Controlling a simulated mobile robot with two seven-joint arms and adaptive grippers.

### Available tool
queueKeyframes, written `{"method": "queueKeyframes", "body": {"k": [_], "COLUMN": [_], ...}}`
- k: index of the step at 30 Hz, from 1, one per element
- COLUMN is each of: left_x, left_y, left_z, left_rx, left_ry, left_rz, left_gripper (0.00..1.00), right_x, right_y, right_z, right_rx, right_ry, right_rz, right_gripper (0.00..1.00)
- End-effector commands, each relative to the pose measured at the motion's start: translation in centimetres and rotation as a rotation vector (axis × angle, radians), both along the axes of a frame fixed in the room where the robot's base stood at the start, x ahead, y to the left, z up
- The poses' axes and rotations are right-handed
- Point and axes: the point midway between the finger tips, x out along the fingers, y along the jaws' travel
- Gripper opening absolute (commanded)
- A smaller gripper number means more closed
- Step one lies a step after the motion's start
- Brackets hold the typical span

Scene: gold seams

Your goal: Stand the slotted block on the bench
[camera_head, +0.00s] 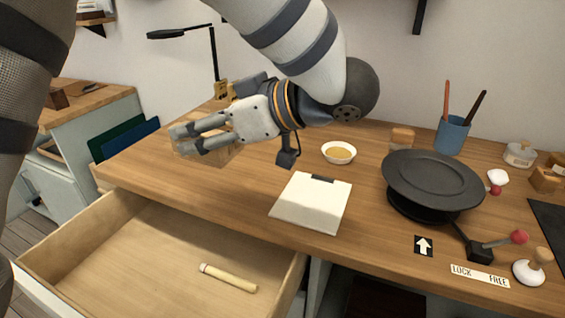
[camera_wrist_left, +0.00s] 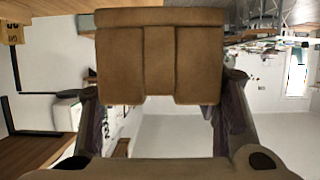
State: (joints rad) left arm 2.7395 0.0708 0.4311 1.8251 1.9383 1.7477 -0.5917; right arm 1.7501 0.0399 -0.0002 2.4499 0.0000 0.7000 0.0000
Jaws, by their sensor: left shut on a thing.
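The slotted block (camera_head: 218,156) is a light wooden piece at my left gripper (camera_head: 187,139) in the head view, partly hidden behind the fingers. The left gripper is shut on it, over the left part of the bench (camera_head: 240,197). I cannot tell whether the block touches the bench. My right gripper is not in view.
An open drawer (camera_head: 130,262) below the bench's front edge holds a pale wooden stick (camera_head: 229,278). A white sloped block (camera_head: 312,203), a small bowl (camera_head: 339,153), a black round turntable (camera_head: 434,180) and a blue cup (camera_head: 452,135) stand to the right. A desk lamp (camera_head: 213,50) stands behind.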

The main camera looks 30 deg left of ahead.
Motion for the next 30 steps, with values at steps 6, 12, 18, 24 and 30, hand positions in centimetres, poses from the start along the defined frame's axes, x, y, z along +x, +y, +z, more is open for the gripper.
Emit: {"method": "queueKeyframes", "body": {"k": [6,12,18,24,30], "left_x": [2.4,7.5,9.9,11.1,11.0], "left_y": [2.1,5.8,7.5,8.3,8.2], "left_z": [-1.7,-5.1,-8.4,-10.2,-12.6], "left_rx": [0.0,0.002,0.002,0.003,0.003], "left_ry": [0.012,0.015,0.008,0.006,0.0], "left_rz": [0.022,0.02,0.017,0.015,0.014], "left_gripper": [0.22,0.22,0.22,0.22,0.22], "right_x": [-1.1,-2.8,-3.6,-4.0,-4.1], "right_y": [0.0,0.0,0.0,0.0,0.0], "right_z": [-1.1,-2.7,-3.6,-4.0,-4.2], "right_rx": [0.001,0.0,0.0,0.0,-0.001], "right_ry": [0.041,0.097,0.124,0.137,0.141], "right_rz": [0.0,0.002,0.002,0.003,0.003], "right_gripper": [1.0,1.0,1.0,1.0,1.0]}}
